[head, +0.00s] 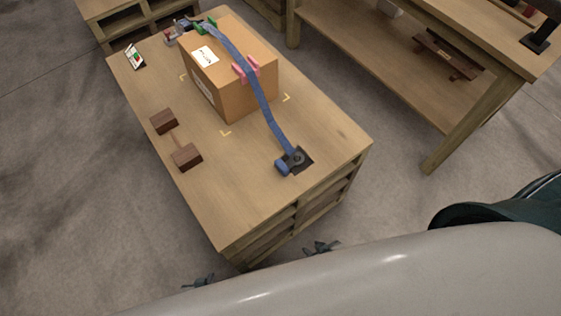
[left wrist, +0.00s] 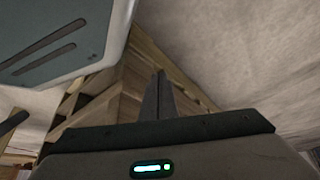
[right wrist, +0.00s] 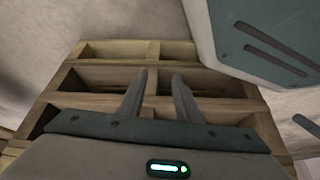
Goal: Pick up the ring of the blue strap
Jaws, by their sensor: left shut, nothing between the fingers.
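The blue strap (head: 258,92) runs over the top of a cardboard box (head: 232,85) and down to a dark square piece (head: 305,157) near the table's front right corner. A rounded grey part sits there beside a blue roll (head: 282,169); which part is the ring is too small to tell. My left gripper (head: 198,281) is low in front of the table, shut and empty; its fingers show together in the left wrist view (left wrist: 158,95). My right gripper (head: 322,247) is near the table's front end, open and empty; its fingers stand apart in the right wrist view (right wrist: 158,92). Both are away from the strap.
A pink clip (head: 245,70) sits on the strap at the box edge, a green piece (head: 205,28) at its far side. A dark wooden block piece (head: 186,156) and a small card (head: 134,57) lie left on the table (head: 235,190). Another bench (head: 400,90) stands at right.

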